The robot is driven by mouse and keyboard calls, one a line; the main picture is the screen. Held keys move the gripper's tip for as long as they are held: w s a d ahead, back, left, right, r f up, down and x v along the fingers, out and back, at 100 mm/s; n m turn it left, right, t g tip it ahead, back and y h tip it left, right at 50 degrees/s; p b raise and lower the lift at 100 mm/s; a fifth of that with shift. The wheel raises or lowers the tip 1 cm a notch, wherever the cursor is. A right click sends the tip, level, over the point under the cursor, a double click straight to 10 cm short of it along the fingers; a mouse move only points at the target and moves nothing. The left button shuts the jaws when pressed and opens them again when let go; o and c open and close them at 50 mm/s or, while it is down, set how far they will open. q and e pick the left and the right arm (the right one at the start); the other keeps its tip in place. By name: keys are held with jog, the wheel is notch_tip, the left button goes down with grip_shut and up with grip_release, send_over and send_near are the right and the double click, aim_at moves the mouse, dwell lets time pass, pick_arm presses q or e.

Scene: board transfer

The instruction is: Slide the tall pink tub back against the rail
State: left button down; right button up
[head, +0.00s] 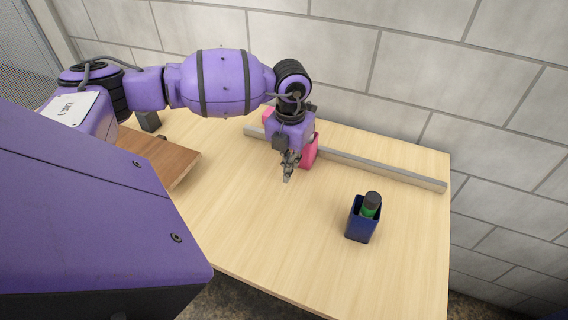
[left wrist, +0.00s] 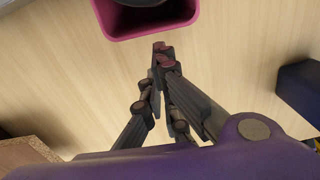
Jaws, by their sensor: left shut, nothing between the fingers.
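The pink tub (head: 311,154) stands at the rail (head: 380,171), partly hidden behind my left gripper. I cannot tell whether it touches the rail. In the left wrist view its pink rim (left wrist: 111,24) is at the top, just beyond my fingertips, with something dark inside it. My left gripper (head: 288,178) points down in front of the tub, shut and empty; its closed fingertips also show in the left wrist view (left wrist: 162,54), apart from the rim. My right gripper is not in view.
A dark blue container (head: 358,224) holding a green bottle with a black cap (head: 371,203) stands to the right. A brown board (head: 172,158) and a dark block (head: 149,121) are on the left. A pink patch (head: 267,115) shows beside my wrist. The table's front middle is clear.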

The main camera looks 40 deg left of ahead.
pick_arm(q)
jog(key=shift+w+a, duration=0.1)
jog(key=shift+w, duration=0.6)
